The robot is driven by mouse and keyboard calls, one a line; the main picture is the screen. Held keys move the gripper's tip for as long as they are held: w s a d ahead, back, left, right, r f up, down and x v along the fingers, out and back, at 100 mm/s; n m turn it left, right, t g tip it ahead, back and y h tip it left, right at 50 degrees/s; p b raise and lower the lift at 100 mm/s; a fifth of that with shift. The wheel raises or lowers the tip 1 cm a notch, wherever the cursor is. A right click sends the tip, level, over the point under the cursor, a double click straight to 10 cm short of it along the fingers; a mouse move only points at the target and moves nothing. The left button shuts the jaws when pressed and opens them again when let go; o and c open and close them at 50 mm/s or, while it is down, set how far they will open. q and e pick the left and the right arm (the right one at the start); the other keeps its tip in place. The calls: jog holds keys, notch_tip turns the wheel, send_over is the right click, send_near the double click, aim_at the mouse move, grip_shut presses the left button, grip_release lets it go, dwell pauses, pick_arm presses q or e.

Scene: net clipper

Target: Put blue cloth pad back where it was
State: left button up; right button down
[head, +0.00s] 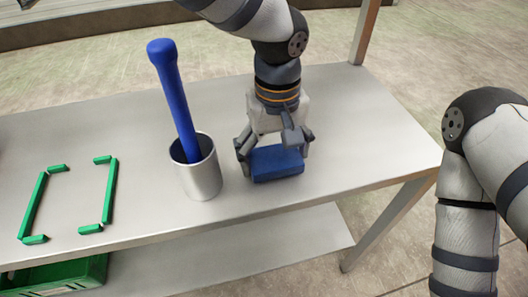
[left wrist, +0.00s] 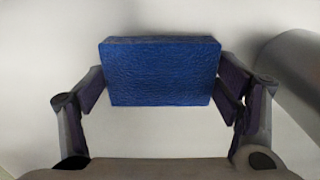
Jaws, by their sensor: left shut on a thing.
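The blue cloth pad (head: 277,165) is a thick blue block near the front edge of the metal table. My left gripper (head: 273,152) reaches down over it from above and is shut on it, one finger on each side. The left wrist view shows the pad (left wrist: 160,72) between the two fingers (left wrist: 163,95). I cannot tell whether the pad touches the table or is held just above it. My right arm shows at the right edge, but its gripper is out of view.
A metal cup (head: 198,176) holding an upright blue-handled tool (head: 174,95) stands close to the left of the gripper. Green corner strips (head: 110,190) mark a rectangle on the table (head: 130,120) at left, empty inside. A green crate (head: 80,272) sits below.

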aim_at(277, 159)
pick_arm(q)
jog(key=shift+s+d+f, duration=0.1)
jog(key=shift+s+f, duration=0.15)
jog(key=shift+s, duration=0.15)
jog(key=shift+c, duration=0.4)
jog(key=shift+s+d+r, duration=0.15)
jog(key=shift+r, duration=0.1)
jog(key=shift+c, duration=0.2)
jog(key=shift+w+f, duration=0.2)
jog(key=shift+w, duration=0.15)
jog(key=o, duration=1.3)
pick_arm(e)
jog(key=shift+s+d+f, duration=0.15)
jog(key=shift+s, duration=0.25)
pick_arm(q)
notch_tip(277, 159, up, 12)
jog(key=shift+s+r+p, duration=0.1)
jog(key=shift+r+p, duration=0.1)
jog(key=shift+p, duration=0.4)
pick_arm(e)
jog(key=shift+w+r, duration=0.55)
jog(key=shift+w, duration=0.05)
pick_arm(q)
jog(key=shift+f, duration=0.1)
pick_arm(e)
jog(key=shift+s, duration=0.1)
